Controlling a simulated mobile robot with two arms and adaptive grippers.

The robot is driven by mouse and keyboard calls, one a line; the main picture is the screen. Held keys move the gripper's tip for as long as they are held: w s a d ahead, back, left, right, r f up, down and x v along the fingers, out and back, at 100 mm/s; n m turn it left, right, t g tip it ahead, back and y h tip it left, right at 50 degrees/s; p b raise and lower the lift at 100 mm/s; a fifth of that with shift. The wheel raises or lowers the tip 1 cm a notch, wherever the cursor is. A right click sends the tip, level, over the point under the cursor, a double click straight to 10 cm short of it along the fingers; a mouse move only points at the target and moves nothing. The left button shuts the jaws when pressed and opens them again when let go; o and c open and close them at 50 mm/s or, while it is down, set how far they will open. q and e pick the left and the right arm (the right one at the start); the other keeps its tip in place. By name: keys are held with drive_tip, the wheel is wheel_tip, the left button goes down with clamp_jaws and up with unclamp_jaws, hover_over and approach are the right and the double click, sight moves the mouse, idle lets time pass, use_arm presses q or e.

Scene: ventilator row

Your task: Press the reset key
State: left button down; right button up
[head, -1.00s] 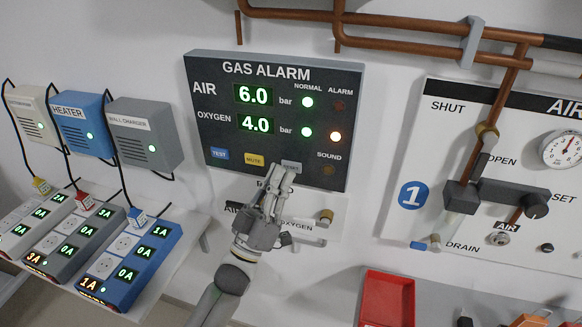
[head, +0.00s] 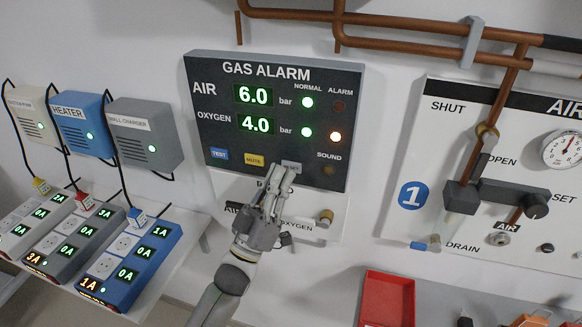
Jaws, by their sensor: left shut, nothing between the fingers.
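The dark gas alarm panel (head: 230,165) is on the wall at the centre of the head view. It reads AIR 6.0 bar and OXYGEN 4.0 bar. My right gripper is not in view.
Below the panel is a white plate with an OXYGEN label and a brass fitting (head: 325,216), partly behind my gripper. Power strips (head: 128,265) are at left, a valve board (head: 400,225) at right. A red tray (head: 388,300) is at lower right.

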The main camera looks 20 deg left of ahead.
use_arm(q)
drive_tip(key=shift+w, duration=0.1)
drive_tip(key=shift+w, duration=0.3)
drive_tip(key=shift+w, duration=0.3)
idle(0.6)
drive_tip(key=shift+s, duration=0.75)
drive_tip(key=s+p, duration=0.1)
drive_tip(key=s, duration=0.4)
drive_tip(key=shift+a+p, duration=0.1)
drive_tip(key=shift+p, duration=0.25)
